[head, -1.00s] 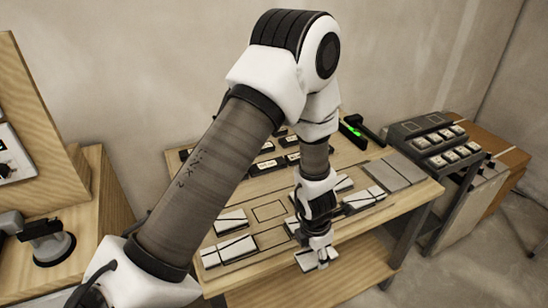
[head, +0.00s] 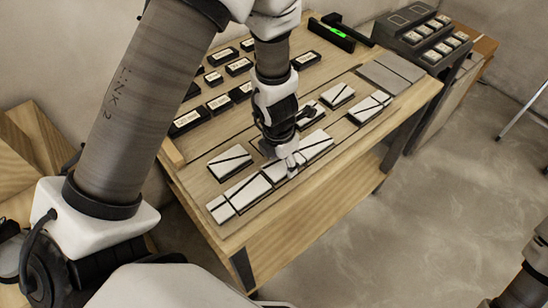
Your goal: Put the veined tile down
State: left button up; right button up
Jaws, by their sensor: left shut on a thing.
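My left gripper (head: 290,164) points down over the front part of the workbench and is shut on a white veined tile (head: 276,172). The tile sits between other white tiles with dark veins: one to its left (head: 247,190) and one to its right (head: 315,144). The fingers hide part of it, and I cannot tell whether it touches the bench or hovers just above it. Another veined tile (head: 230,161) lies behind the left one, and a small piece (head: 219,209) lies at the row's left end. My right gripper is not in view.
More veined tiles (head: 369,106) lie to the right, with grey slabs (head: 391,73) behind them. Labelled black blocks (head: 188,122) stand at the back left. A green-lit level (head: 337,33) lies at the back. The bench's front edge (head: 320,185) is close to the tile row.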

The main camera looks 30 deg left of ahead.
aim_at(279, 166)
pick_arm(q)
jog(key=shift+w+a+f, duration=0.1)
jog(key=shift+f, duration=0.45)
jog(key=shift+r, duration=0.15)
jog(key=shift+f, duration=0.2)
jog(key=o, duration=1.2)
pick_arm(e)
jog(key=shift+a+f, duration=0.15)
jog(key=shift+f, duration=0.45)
pick_arm(q)
jog(key=shift+r, duration=0.15)
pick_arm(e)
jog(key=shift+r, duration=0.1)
pick_arm(q)
jog(key=r+p, duration=0.3)
jog(key=r, duration=0.1)
jog(key=s+r+p, duration=0.1)
jog(key=r+p, duration=0.2)
jog(key=r, duration=0.1)
jog(key=r+p, duration=0.4)
jog(key=shift+s+a, duration=0.15)
jog(key=shift+s, duration=0.05)
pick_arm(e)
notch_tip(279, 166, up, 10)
